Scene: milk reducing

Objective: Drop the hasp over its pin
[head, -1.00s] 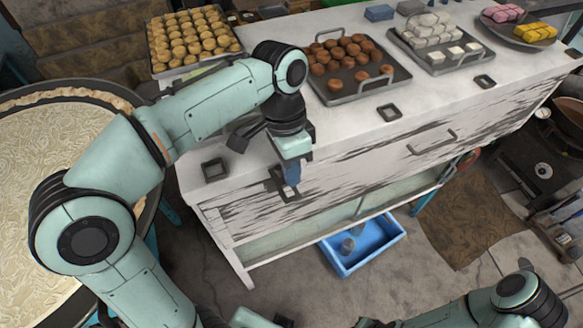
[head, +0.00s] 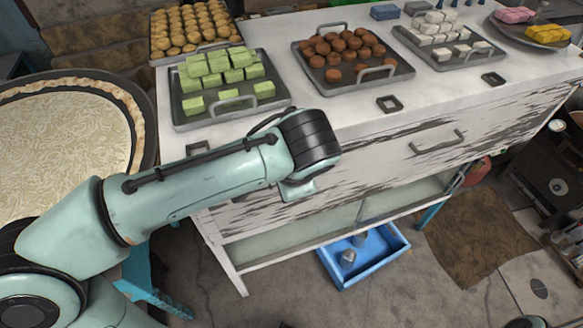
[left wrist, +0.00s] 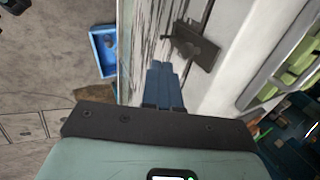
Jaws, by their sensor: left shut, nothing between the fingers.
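The hasp, a dark metal plate with a small projecting part (left wrist: 197,46), is on the white worn cabinet front in the left wrist view. I cannot tell the pin from the rest of the dark fitting. In the head view my left arm hides this fitting. My left gripper (left wrist: 163,84) shows its blue fingers shut together and empty, pointing toward the cabinet just below and left of the hasp in the left wrist view. It looks apart from the hasp. In the head view the fingers are hidden behind my wrist. My right gripper is not in view.
The white cabinet (head: 360,150) has a drawer handle (head: 437,142) to the right. On its top are trays of green cubes (head: 188,122), brown balls (head: 340,80) and white cubes (head: 445,61). A blue bin (head: 345,275) sits low beneath. A large round pan (head: 145,100) stands left.

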